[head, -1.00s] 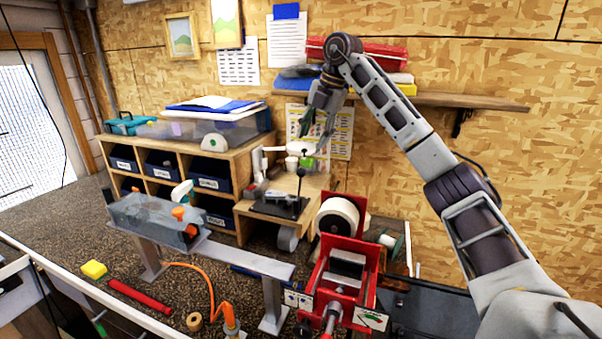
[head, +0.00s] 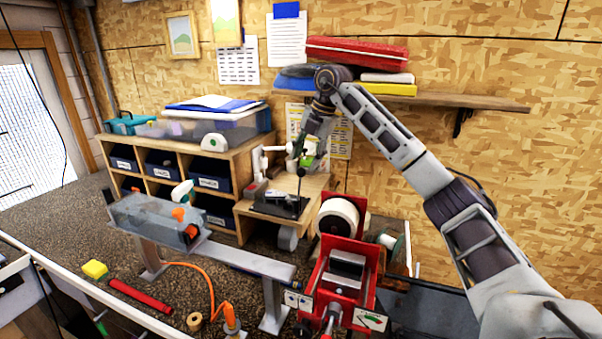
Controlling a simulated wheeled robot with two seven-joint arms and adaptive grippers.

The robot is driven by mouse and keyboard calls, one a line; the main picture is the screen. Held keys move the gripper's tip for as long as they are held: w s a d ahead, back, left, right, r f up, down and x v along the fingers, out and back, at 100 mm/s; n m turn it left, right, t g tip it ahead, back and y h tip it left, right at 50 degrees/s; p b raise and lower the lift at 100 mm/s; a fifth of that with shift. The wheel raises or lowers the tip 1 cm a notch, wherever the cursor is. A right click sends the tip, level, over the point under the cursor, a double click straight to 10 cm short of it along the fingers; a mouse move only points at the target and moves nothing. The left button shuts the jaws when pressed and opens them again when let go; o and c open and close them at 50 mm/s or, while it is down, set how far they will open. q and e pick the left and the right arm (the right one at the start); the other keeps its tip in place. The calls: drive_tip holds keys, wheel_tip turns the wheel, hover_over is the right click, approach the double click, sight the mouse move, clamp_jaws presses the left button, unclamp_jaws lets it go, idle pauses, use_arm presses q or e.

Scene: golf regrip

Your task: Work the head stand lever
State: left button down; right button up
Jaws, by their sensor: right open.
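The head stand (head: 268,207) is a dark flat base with a small grey piece on it, on the low wooden bench in the middle of the head view. Its lever (head: 299,188) is a thin upright rod with a dark knob at the top. My right gripper (head: 307,163) points down, open and empty, with its fingertips just above and around the height of the knob. I cannot tell whether they touch it. My left gripper is out of view.
A red winding machine with a white roll (head: 338,216) stands in front, right of the stand. Wooden cubbies with blue bins (head: 211,181) are on the left. A wall shelf (head: 470,101) with cases is above.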

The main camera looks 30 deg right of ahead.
sight(302, 169)
drive_tip(key=shift+p+x, duration=0.5)
drive_tip(key=shift+x, duration=2.9)
clamp_jaws()
